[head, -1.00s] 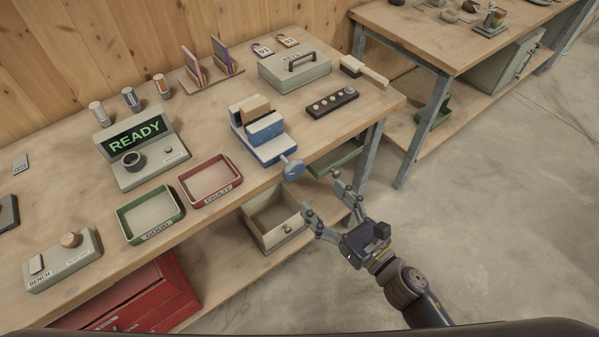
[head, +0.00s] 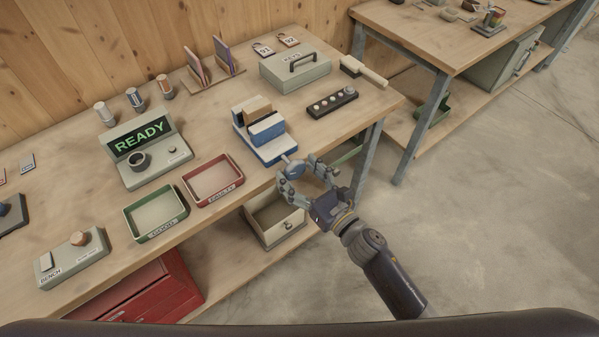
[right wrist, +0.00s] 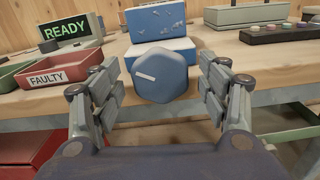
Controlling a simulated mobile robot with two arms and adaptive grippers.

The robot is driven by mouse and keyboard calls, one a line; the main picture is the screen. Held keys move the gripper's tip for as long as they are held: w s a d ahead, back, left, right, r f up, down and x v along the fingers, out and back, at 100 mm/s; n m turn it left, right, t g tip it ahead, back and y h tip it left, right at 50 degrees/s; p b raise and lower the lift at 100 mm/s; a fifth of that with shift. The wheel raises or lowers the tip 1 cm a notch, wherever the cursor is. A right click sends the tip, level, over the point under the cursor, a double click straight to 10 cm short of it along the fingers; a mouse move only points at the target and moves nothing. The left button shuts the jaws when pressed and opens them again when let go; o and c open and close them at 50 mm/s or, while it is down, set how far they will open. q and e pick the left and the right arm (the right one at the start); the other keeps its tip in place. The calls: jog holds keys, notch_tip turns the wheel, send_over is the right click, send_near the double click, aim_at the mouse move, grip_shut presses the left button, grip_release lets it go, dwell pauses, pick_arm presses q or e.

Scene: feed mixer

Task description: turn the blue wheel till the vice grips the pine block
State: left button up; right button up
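The blue vice (head: 266,135) stands on the bench near its front edge, with the pine block (head: 256,106) between its jaws. Whether the jaws touch the block cannot be told. The blue wheel (head: 292,170) is at the vice's front end, over the bench edge. In the right wrist view the wheel (right wrist: 160,76) shows a white mark pointing roughly sideways, and the block is hidden. My right gripper (head: 302,173) is open, with one finger on each side of the wheel. Gaps show between the fingers and the wheel. My left gripper is not in view.
A red FAULTY tray (head: 238,184) and a green GOOD tray (head: 128,220) lie left of the vice. A dark strip with several knobs (head: 312,112) lies to its right. An open drawer-like bin (head: 300,232) sits below the bench edge. The floor at right is clear.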

jog(key=c, duration=0.8)
jog(key=shift+c, duration=0.2)
jog(key=shift+m, duration=0.3)
